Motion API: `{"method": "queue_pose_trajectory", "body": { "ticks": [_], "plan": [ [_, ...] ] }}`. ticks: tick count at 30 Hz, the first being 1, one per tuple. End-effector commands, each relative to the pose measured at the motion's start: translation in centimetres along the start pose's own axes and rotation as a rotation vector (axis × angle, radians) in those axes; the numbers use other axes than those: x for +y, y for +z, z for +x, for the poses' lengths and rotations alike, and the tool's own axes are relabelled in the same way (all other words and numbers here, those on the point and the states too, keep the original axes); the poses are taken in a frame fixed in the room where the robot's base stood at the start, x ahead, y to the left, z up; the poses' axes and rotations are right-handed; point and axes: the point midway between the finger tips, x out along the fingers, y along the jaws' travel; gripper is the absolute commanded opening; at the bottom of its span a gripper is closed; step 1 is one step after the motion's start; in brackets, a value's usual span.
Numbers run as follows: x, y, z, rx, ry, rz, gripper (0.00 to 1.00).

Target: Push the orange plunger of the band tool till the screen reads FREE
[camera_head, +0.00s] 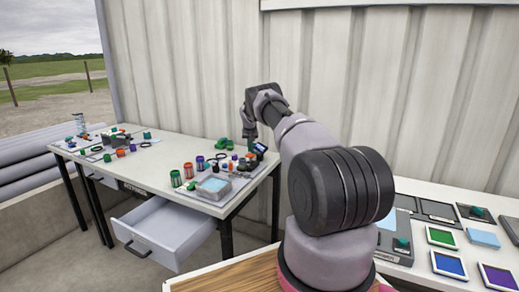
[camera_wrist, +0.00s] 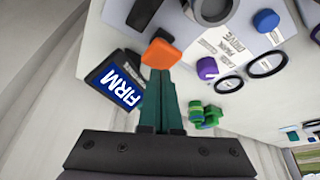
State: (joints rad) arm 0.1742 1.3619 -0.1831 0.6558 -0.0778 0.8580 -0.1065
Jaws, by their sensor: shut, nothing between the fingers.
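The orange plunger (camera_wrist: 161,53) shows at the upper middle of the wrist view. It is beside the band tool's dark-framed screen (camera_wrist: 121,86), which reads FIRM in white on blue. My gripper (camera_wrist: 160,72) is shut and empty. Its teal fingers point at the plunger, and their tips meet its near edge in the picture; I cannot tell whether they touch. In the head view my gripper (camera_head: 251,143) is low over the right end of the far table, close to the small screen (camera_head: 260,148). The plunger is hard to make out there.
In the wrist view a purple knob (camera_wrist: 207,68), black rings (camera_wrist: 267,65) and green pieces (camera_wrist: 203,115) lie to the right. In the head view a clear tray (camera_head: 214,187) stands at the table's front, above an open drawer (camera_head: 165,230). A corrugated wall (camera_head: 200,70) rises behind.

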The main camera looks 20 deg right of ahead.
Motion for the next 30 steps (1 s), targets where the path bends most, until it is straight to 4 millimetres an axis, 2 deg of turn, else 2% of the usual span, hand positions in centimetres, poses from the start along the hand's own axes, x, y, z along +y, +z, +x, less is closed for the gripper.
{"method": "queue_pose_trajectory", "body": {
  "ticks": [16,30],
  "plan": [
    [0.0,0.0,0.1,0.000,0.000,0.000,0.00],
    [0.0,0.7,1.8,0.000,0.000,0.000,0.00]
  ]
}}
